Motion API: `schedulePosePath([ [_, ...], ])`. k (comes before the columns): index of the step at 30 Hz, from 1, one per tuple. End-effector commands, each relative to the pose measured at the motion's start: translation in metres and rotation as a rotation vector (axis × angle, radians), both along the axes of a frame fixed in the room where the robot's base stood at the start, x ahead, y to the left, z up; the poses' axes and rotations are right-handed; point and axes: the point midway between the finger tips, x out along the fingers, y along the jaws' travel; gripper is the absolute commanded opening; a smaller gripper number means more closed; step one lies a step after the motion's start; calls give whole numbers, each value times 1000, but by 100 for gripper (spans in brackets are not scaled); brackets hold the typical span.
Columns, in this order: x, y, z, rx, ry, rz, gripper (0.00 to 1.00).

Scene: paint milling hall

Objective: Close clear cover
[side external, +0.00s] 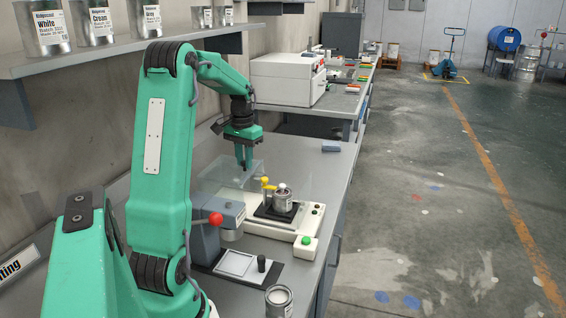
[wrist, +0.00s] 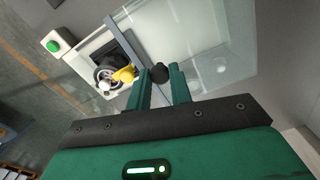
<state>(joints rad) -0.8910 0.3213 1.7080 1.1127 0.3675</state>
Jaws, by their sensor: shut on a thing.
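The clear cover (side external: 262,172) is a see-through panel standing raised and tilted over the back of a white machine (side external: 262,221). In the wrist view the cover (wrist: 222,68) spreads to the right of my fingers. My gripper (side external: 244,168) is at the cover; in the wrist view my gripper (wrist: 161,76) is shut on a black knob (wrist: 160,73) between its fingertips. A tin (side external: 282,198) sits on a black plate on the machine, beside a yellow clamp (side external: 267,186). The clamp also shows in the wrist view (wrist: 124,74), left of my fingers. The cover's hinge edge is unclear.
A grey device with a red-ball lever (side external: 215,219) stands close to the machine's left. A green button (side external: 306,240) is at its front right corner. A blue block (side external: 331,147) lies farther back. An open tin (side external: 279,300) is at the front. A shelf with tins (side external: 120,48) runs above.

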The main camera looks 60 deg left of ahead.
Motion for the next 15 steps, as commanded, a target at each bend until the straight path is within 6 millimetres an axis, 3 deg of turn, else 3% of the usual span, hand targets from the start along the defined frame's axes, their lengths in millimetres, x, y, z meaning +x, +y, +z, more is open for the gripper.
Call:
schedulePosePath([
  [8,28,-28,0,0,0,-6,0],
  [15,67,-67,0,0,0,-7,0],
])
